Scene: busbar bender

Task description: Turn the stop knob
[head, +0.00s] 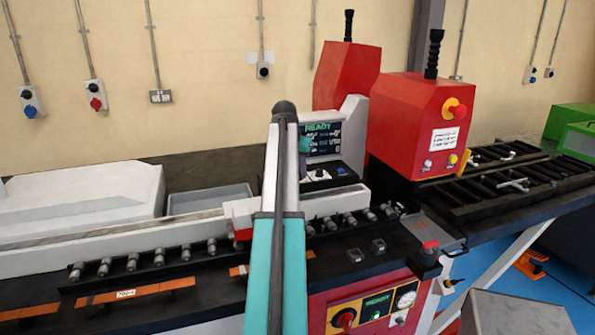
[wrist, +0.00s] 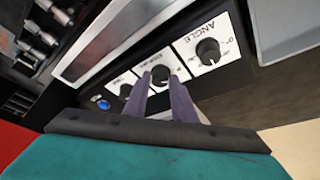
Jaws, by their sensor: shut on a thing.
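A control panel with a row of black knobs shows in the wrist view. The knob labelled ANGLE (wrist: 208,51) is at the right. The middle knob (wrist: 160,73) sits between the two purple-grey fingers of my gripper (wrist: 160,80), which is shut on it. Another knob (wrist: 126,90) and a blue button (wrist: 103,102) lie to the left. In the head view the panel (head: 318,178) is below a screen (head: 323,138) reading READY, partly hidden by my arm.
A red machine head (head: 415,125) with a red-yellow emergency button stands right of the panel. A long roller bed (head: 140,262) runs along the front left. A grey tray (head: 205,198) lies behind it. A lower panel (head: 375,305) has another red knob.

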